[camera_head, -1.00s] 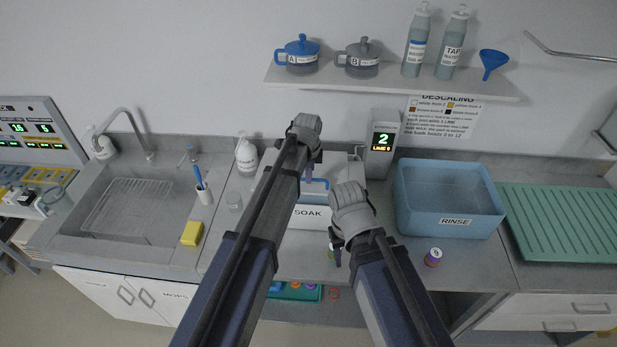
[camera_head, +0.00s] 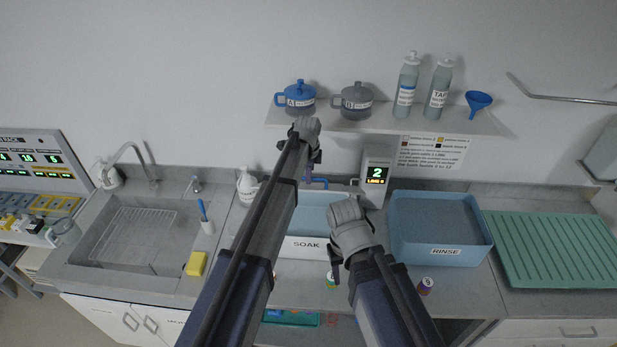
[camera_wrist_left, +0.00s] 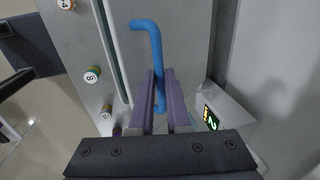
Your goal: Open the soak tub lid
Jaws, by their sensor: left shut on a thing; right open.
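The soak tub (camera_head: 306,245) stands on the counter with its SOAK label facing me. Its light blue inside (camera_head: 318,200) shows between my arms, and its lid looks raised at the back; my arms hide much of it. My left gripper (camera_head: 311,176) is above the tub's rear, shut on the blue lid handle (camera_head: 319,184). In the left wrist view the purple fingers (camera_wrist_left: 160,105) close around the blue handle (camera_wrist_left: 150,32). My right gripper (camera_head: 335,268) is open and empty, low at the tub's front right.
The blue RINSE tub (camera_head: 445,252) and a green drain mat (camera_head: 550,245) are to the right. A display unit (camera_head: 376,175) stands behind, right of the soak tub. A shelf (camera_head: 385,122) with jugs hangs above. Small vials (camera_head: 425,286) stand at the counter's front. A sink is left.

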